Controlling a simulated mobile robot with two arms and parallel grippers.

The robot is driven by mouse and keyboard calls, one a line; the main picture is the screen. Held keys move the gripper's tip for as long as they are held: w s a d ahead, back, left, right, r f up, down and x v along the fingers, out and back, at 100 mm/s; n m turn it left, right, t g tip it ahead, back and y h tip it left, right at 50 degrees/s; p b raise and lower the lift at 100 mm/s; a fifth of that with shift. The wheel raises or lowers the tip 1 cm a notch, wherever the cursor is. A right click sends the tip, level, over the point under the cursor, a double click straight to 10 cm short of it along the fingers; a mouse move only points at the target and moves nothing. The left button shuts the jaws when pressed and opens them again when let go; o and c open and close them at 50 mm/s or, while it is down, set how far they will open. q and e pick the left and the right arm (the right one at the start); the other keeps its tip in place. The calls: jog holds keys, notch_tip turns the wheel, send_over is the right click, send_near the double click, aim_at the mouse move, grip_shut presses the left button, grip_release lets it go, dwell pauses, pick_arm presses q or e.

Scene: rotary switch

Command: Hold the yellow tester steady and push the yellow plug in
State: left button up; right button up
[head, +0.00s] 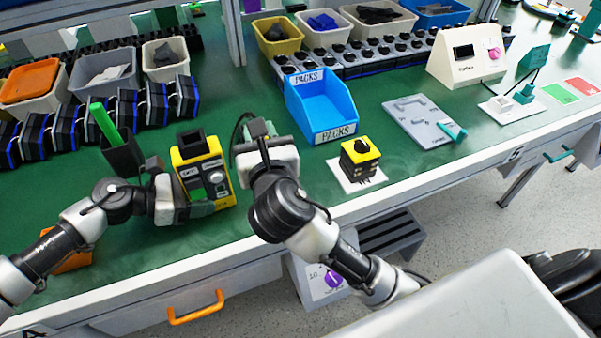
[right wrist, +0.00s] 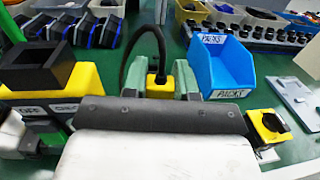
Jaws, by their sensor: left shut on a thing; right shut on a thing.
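The yellow tester (head: 213,165) with a black top stands upright near the table's front edge in the head view; its yellow side and black socket-like top (right wrist: 35,68) show at the left in the right wrist view. My left gripper (head: 203,208) is shut on the tester's lower part. My right gripper (right wrist: 159,85) is shut on the yellow plug (right wrist: 158,80), which sits between its green fingers with a black cable looping up behind it. The plug is to the right of the tester and apart from it. In the head view my right gripper (head: 260,132) hides the plug.
A blue PACKS bin (head: 322,105) stands behind and right of my right gripper. A yellow-and-black rotary switch (head: 360,158) sits on a white card to the right. A black holder with a green tool (head: 105,124) stands left of the tester.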

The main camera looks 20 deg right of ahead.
jog(key=w+a+r, duration=0.2)
jog(key=a+r, duration=0.3)
jog(key=r, duration=0.2)
notch_tip(320, 180, up, 7)
jog(key=n+y, duration=0.1)
jog(key=y, duration=0.1)
send_over(195, 155)
jog(key=w, duration=0.2)
jog(key=shift+w, duration=0.2)
jog(key=shift+d, duration=0.1)
jog(key=shift+f, duration=2.9)
jog(key=shift+f, duration=1.65)
jog(key=o, duration=1)
jog(key=shift+s, duration=0.1)
